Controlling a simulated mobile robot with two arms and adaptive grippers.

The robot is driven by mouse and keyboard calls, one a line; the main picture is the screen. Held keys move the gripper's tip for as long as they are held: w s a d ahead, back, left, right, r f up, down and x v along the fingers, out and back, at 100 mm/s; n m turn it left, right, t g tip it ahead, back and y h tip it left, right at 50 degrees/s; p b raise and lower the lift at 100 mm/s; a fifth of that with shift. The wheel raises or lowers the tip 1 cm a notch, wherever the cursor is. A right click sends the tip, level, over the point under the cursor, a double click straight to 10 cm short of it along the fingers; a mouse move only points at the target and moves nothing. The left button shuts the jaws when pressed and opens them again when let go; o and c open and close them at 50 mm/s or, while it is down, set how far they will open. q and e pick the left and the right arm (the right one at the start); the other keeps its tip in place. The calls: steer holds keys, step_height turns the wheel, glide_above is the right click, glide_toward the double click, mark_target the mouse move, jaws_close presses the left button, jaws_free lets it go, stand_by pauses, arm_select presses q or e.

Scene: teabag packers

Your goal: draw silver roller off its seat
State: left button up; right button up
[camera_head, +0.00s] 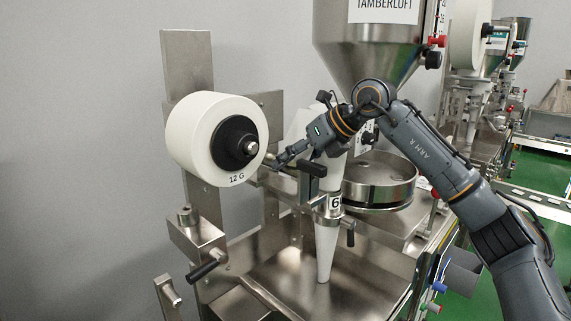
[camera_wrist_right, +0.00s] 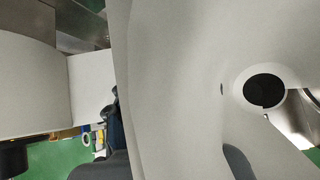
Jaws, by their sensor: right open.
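My right gripper (camera_head: 284,158) reaches in from the right, pointing left. It is open, with its fingers near the gap between the white paper roll and the white forming tube. A short silver cylinder (camera_head: 277,181) lies just below the fingers and may be the silver roller; the arm and machine parts partly hide it. I cannot tell whether the fingers touch it. In the right wrist view, a pale surface fills most of the picture and dark finger parts show at the bottom; no silver roller is clear there. My left gripper is not in view.
The paper roll marked 12 G (camera_head: 200,134) sits left of the gripper on a steel post (camera_head: 188,62). A tapered white tube (camera_head: 326,250) stands below the gripper. A round steel drum (camera_head: 378,190) and hopper (camera_head: 375,40) are close to my arm. The steel tray (camera_head: 365,275) is clear.

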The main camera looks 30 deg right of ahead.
steer(key=shift+s, duration=0.1)
jaws_close()
steer(key=shift+r, duration=0.1)
steer(key=shift+r+b, duration=0.3)
steer(key=shift+r, duration=0.25)
step_height(320, 180, up, 2)
steer(key=shift+r+b, duration=0.1)
steer(key=shift+b, duration=0.3)
steer(key=s+a+r+b, duration=0.3)
steer(key=s+r, duration=0.6)
steer(key=s, duration=0.4)
steer(key=shift+s+r, duration=0.3)
steer(key=shift+r, duration=0.05)
steer(key=shift+f, duration=0.1)
